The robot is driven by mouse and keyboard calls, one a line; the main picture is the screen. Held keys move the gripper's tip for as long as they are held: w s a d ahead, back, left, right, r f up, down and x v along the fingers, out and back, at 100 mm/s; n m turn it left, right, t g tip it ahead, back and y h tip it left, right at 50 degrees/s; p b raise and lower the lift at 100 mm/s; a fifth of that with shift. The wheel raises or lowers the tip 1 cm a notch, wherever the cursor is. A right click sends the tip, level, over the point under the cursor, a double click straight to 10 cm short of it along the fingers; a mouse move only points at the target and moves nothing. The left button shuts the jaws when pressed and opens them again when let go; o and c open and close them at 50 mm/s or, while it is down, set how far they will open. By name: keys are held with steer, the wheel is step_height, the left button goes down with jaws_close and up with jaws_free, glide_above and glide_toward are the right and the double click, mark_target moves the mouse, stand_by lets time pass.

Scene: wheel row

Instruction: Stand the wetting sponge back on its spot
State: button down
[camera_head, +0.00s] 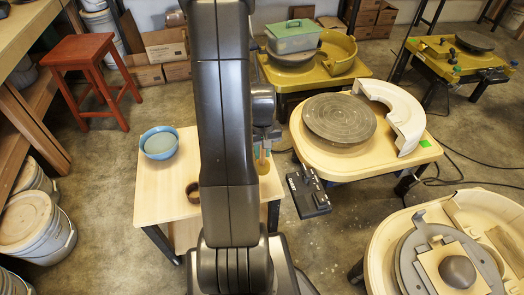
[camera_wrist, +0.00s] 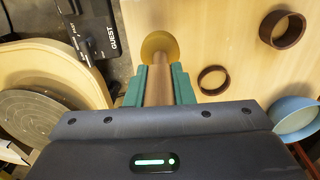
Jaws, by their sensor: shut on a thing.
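My gripper (camera_wrist: 158,88) is shut on the wooden handle (camera_wrist: 159,82) of the wetting sponge. The sponge's round yellow head (camera_wrist: 159,46) is at the far end of the stick, beyond the fingertips. In the head view the yellow head (camera_head: 262,166) shows just right of my arm, over the right edge of the small pale wooden table (camera_head: 161,204). I cannot tell whether it touches the tabletop. Two dark brown rings lie on the table in the wrist view, one nearer the gripper (camera_wrist: 212,80) and one farther right (camera_wrist: 282,30). My arm hides part of the table in the head view.
A blue bowl (camera_head: 159,143) stands on the table's left side. A pottery wheel (camera_head: 340,118) with a cream splash pan is right of the table, and a black pedal (camera_head: 308,194) lies on the floor between. A red stool (camera_head: 82,52) stands behind left.

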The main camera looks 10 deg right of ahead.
mark_target(262, 164)
steer(key=shift+f+b, duration=2.35)
steer(key=shift+f, duration=0.6)
steer(key=shift+f+b, duration=0.85)
steer(key=shift+f, duration=0.15)
steer(key=c, duration=1.2)
jaws_free()
steer(key=shift+o, duration=0.2)
steer(key=shift+r, duration=0.15)
steer(key=shift+r+p, duration=3.1)
steer(key=shift+r, duration=0.85)
